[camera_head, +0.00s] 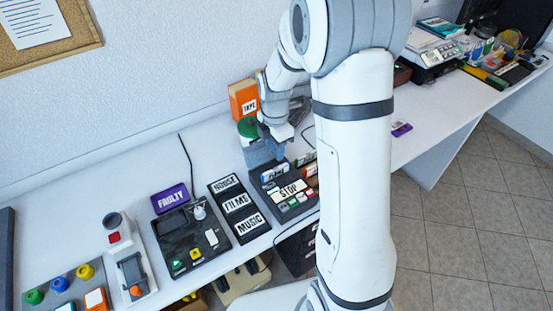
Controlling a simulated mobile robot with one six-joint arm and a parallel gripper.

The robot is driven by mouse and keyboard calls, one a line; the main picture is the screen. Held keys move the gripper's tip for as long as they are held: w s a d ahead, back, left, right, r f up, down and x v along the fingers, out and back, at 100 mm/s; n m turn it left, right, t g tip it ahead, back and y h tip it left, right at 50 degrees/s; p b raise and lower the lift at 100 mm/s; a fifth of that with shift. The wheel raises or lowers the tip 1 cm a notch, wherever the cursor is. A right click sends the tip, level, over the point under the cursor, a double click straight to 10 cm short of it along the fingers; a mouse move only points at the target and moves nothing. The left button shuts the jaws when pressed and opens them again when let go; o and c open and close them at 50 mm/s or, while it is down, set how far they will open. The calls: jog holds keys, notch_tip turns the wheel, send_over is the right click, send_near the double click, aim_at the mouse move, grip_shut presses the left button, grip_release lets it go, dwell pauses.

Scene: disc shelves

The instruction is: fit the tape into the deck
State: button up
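An orange box lettered TAPE (244,100) stands upright at the back of the table, against the wall. A dark unit with a white STOP label (288,190) and small coloured buttons lies near the front edge; it may be the deck, but I cannot be sure. My gripper (276,146) points down behind this unit, just in front of the orange box. A grey-blue shape (262,153) shows at its tip. I cannot tell if this is the fingers or a held thing.
A rack labelled HOUSE, FILMS and MUSIC (238,207) lies left of the STOP unit. Further left are a black panel (190,243) with a purple FAULTY block (169,198), and a white device (127,262). A green round thing (248,128) stands beside my gripper.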

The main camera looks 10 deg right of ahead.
jog(key=s+r+m+t, duration=0.1)
jog(key=s+r+m, duration=1)
jog(key=r, duration=0.1)
jog(key=s+r+m+t, duration=0.1)
jog(key=s+r+m, duration=0.1)
jog(key=s+m, duration=0.8)
jog(key=shift+s+d+r+m+t, duration=0.15)
jog(key=shift+d+r+m+t, duration=0.05)
jog(key=shift+d+m+t, duration=0.1)
jog(key=shift+d, duration=0.2)
jog(key=shift+d, duration=0.1)
dwell(0.4)
dwell(0.4)
